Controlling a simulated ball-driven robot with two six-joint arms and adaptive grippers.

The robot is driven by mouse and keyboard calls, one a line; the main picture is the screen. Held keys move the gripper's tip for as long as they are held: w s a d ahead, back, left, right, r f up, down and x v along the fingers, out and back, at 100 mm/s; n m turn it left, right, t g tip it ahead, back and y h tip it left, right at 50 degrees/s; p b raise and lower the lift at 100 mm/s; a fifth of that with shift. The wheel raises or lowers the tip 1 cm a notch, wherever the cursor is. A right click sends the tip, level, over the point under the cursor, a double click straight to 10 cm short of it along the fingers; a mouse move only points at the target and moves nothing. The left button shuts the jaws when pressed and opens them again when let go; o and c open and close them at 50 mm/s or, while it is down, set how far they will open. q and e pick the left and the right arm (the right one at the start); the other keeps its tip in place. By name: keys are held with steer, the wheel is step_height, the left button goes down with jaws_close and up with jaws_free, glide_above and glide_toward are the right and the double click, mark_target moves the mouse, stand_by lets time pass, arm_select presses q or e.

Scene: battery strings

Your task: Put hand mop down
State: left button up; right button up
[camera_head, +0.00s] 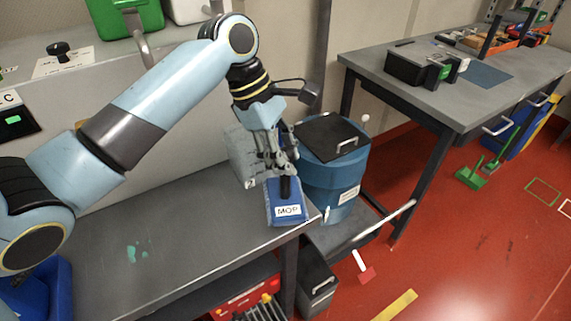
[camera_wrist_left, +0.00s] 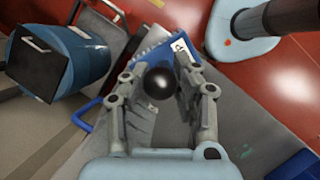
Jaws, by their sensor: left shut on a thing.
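The hand mop has a blue base labelled MOP (camera_head: 287,211) and a dark upright handle. In the head view it is at the right end of the grey bench (camera_head: 190,222), by the bench's edge. My left gripper (camera_head: 284,170) is shut on the mop's handle from above. In the left wrist view the round black handle top (camera_wrist_left: 159,83) sits between the two fingers, with the blue base (camera_wrist_left: 185,62) behind it. I cannot tell whether the base touches the bench top. My right gripper does not show.
A blue barrel with a black lid (camera_head: 333,175) stands just right of the bench end. A grey box-like thing (camera_head: 243,150) is behind the mop. Green stains (camera_head: 135,250) mark the otherwise clear bench middle. Another workbench (camera_head: 455,95) stands at the right.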

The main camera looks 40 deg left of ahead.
arm_select(q)
steer(key=shift+f, duration=1.35)
jaws_close()
steer(key=shift+f, duration=0.1)
steer(key=o, duration=1)
jaws_free()
steer(key=shift+o, duration=0.2)
steer(key=v, duration=0.7)
steer(key=shift+r, duration=0.35)
